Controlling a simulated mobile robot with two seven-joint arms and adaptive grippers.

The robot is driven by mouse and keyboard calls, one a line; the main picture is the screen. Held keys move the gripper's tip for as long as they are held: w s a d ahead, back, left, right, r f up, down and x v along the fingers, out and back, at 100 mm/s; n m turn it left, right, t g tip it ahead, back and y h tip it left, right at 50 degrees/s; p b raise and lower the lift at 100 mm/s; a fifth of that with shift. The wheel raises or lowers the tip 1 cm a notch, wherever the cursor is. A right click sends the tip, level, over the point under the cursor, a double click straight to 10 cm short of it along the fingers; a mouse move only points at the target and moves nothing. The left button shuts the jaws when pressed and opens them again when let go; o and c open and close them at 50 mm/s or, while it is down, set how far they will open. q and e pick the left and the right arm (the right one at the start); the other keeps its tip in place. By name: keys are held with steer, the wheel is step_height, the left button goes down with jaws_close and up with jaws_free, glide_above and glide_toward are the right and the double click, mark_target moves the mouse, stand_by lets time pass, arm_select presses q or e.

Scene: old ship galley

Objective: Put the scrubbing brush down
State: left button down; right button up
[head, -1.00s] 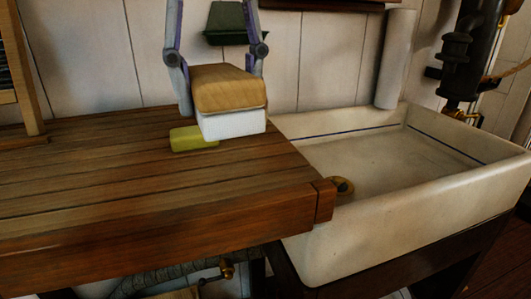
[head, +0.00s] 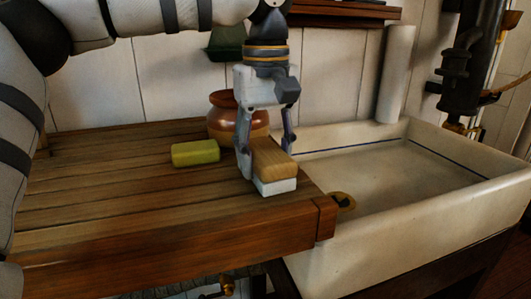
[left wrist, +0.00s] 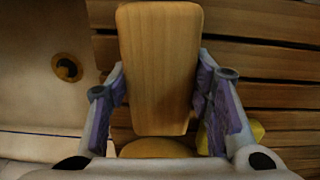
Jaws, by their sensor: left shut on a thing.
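The scrubbing brush (head: 273,160), with a wooden back and white bristles facing down, is at the right end of the slatted wooden counter (head: 130,215), near the sink. I cannot tell for sure whether its bristles touch the wood. My left gripper (head: 266,147) points down and is shut on the brush from both sides. In the left wrist view the brush's wooden back (left wrist: 160,65) lies between the two fingers (left wrist: 163,98). My right gripper is not in view.
A brown crock (head: 226,118) stands behind, partly hidden by the gripper. The white sink (head: 400,225) with a brass drain (head: 343,201) adjoins on the right. The counter's front left is clear.

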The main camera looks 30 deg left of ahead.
mark_target(271, 150)
arm_select(q)
steer(key=shift+f, duration=0.15)
steer(key=c, duration=0.8)
jaws_free()
step_height(271, 150, up, 12)
steer(key=shift+w+d+b, duration=0.2)
steer(key=shift+d+b, duration=0.1)
steer(key=shift+b, duration=0.05)
